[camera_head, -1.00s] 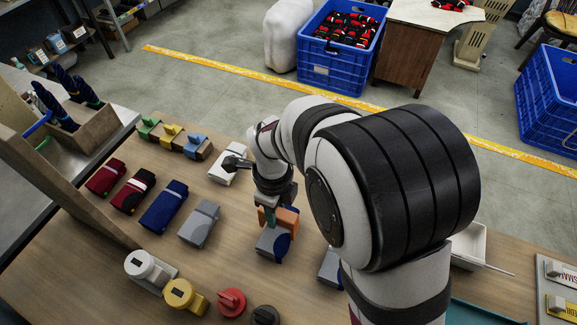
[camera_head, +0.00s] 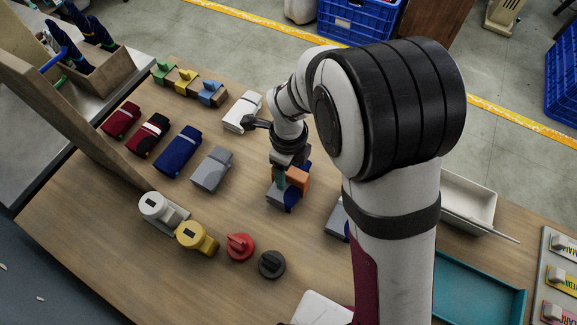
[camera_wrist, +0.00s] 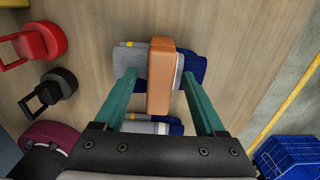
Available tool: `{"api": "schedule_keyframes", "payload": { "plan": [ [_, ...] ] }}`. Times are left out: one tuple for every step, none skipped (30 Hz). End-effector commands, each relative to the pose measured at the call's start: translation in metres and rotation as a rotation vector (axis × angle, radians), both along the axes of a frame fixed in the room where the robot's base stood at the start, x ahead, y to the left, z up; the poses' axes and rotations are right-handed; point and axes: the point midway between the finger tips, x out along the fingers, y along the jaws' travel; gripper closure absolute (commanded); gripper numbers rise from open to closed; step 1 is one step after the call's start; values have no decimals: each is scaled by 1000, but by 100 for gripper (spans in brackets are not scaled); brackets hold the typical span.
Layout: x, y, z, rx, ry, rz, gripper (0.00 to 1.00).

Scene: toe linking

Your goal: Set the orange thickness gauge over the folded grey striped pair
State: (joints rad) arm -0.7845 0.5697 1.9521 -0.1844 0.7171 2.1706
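The orange thickness gauge (camera_wrist: 160,85) is a block lying across the middle of a folded grey and dark blue pair (camera_wrist: 133,55) with fine stripes and a small yellow mark. In the head view the gauge (camera_head: 298,180) is over the same pair (camera_head: 276,193), partly hidden by my gripper (camera_head: 288,172). In the wrist view my gripper (camera_wrist: 160,76) has its two green fingers apart, one on each side of the gauge, with a visible gap on both sides. I cannot tell whether the gauge rests fully on the pair.
Another grey and blue pair (camera_wrist: 150,126) lies beside it. Folded grey (camera_head: 212,170), blue (camera_head: 178,151) and red pairs lie left. White (camera_head: 160,208), yellow (camera_head: 197,238), red (camera_head: 239,247) and black (camera_head: 271,264) round devices line the front. A white tray (camera_head: 470,200) stands right.

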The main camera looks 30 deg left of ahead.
Motion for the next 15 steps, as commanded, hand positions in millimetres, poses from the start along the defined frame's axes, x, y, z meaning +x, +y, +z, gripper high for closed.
{"api": "schedule_keyframes", "payload": {
  "plan": [
    [0,0,0,0,0,0,28],
    [0,0,0,0,0,0,28],
    [0,0,0,0,0,0,28],
    [0,0,0,0,0,0,28],
    [0,0,0,0,0,0,32],
    [0,0,0,0,0,0,33],
    [0,0,0,0,0,0,33],
    [0,0,0,0,0,0,33],
    [0,0,0,0,0,0,33],
    [0,0,0,0,0,0,33],
    [0,0,0,0,0,0,33],
    [0,0,0,0,0,0,33],
    [0,0,2,0,0,0,33],
    [0,0,4,1,-1,0,33],
    [0,0,9,1,-1,0,33]
  ]
}}
